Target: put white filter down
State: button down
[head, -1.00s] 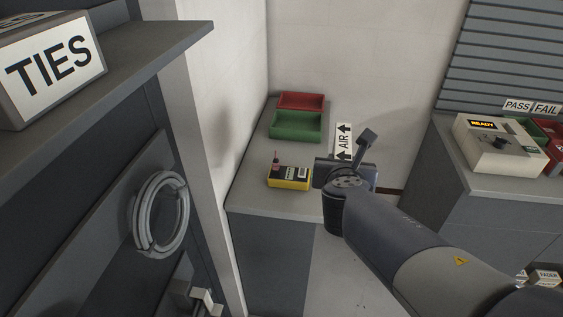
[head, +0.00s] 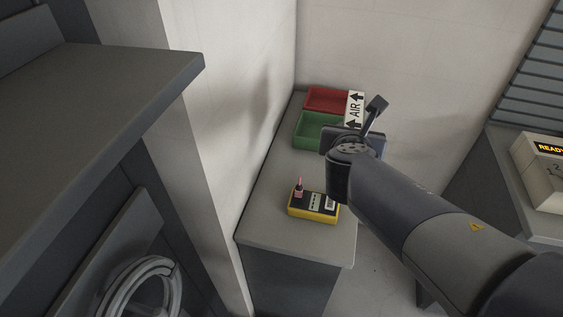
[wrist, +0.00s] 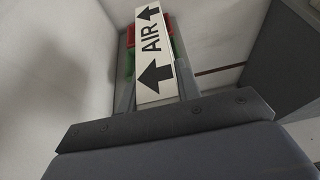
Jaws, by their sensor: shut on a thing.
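The white filter (head: 355,108) is a flat pale piece marked AIR with black arrows. My gripper (head: 352,136) is shut on it and holds it up over the right side of the counter. The filter also shows in the wrist view (wrist: 153,52), pointing away from my gripper. In the head view the filter overlaps the right ends of the green tray (head: 312,131) and the red tray (head: 327,100). My gripper hides the filter's lower end.
Walls border the counter at left and back. A beige READY box (head: 540,172) stands on another counter at right. A dark shelf (head: 100,95) juts in at left.

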jog(key=w+a+p, duration=0.3)
jog(key=a, duration=1.3)
notch_tip(320, 180, down, 12)
jog(key=b, duration=0.1)
jog(key=shift+w+a+r, duration=0.15)
jog(key=shift+a+r, duration=0.05)
jog(key=shift+a, duration=0.2)
jog(key=shift+f+b, duration=0.15)
jog(key=shift+b, duration=0.3)
jog(key=c, duration=1)
grip_release()
